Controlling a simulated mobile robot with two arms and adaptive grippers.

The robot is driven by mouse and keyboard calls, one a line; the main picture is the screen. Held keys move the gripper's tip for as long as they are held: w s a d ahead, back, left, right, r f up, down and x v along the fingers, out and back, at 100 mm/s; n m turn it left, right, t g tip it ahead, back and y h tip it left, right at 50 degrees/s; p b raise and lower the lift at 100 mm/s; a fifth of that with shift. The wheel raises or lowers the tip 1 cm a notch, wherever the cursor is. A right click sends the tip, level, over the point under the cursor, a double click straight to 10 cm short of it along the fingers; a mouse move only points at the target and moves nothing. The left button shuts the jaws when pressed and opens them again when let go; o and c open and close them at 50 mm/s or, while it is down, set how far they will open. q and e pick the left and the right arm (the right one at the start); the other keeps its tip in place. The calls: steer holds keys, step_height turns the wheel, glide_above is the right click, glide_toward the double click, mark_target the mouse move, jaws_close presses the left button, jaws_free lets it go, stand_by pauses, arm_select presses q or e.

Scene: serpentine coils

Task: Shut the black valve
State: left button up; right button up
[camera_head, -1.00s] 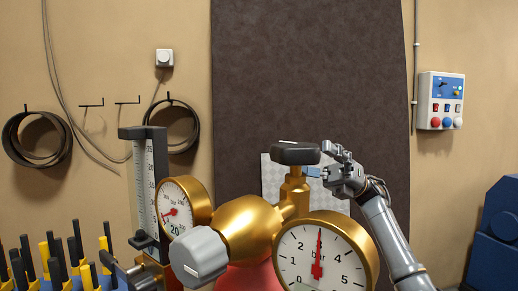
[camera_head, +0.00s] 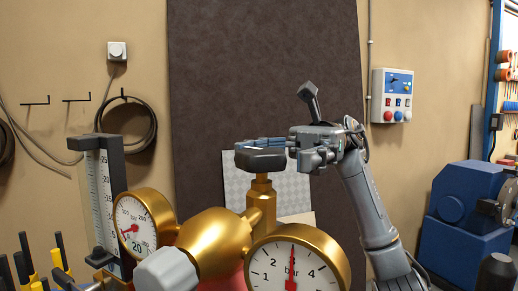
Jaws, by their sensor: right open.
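The black valve (camera_head: 262,160) is a dark handle on top of a brass stem (camera_head: 261,192) rising from the gold regulator body (camera_head: 214,240). My right gripper (camera_head: 283,135) comes in from the right at the handle's height. It is open: one finger stands upright, while another reaches left along the top of the handle. I cannot tell whether that finger touches it. My left gripper is not in view.
A pressure gauge (camera_head: 290,272) stands below the valve, and a smaller gauge (camera_head: 132,228) at left. A grey knob (camera_head: 167,270) faces the front. A flow tube (camera_head: 101,195) stands farther left. A blue machine (camera_head: 462,215) is at right.

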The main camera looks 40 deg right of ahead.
mark_target(244, 163)
steer(key=shift+p+x, duration=0.3)
steer(key=shift+x, duration=1.45)
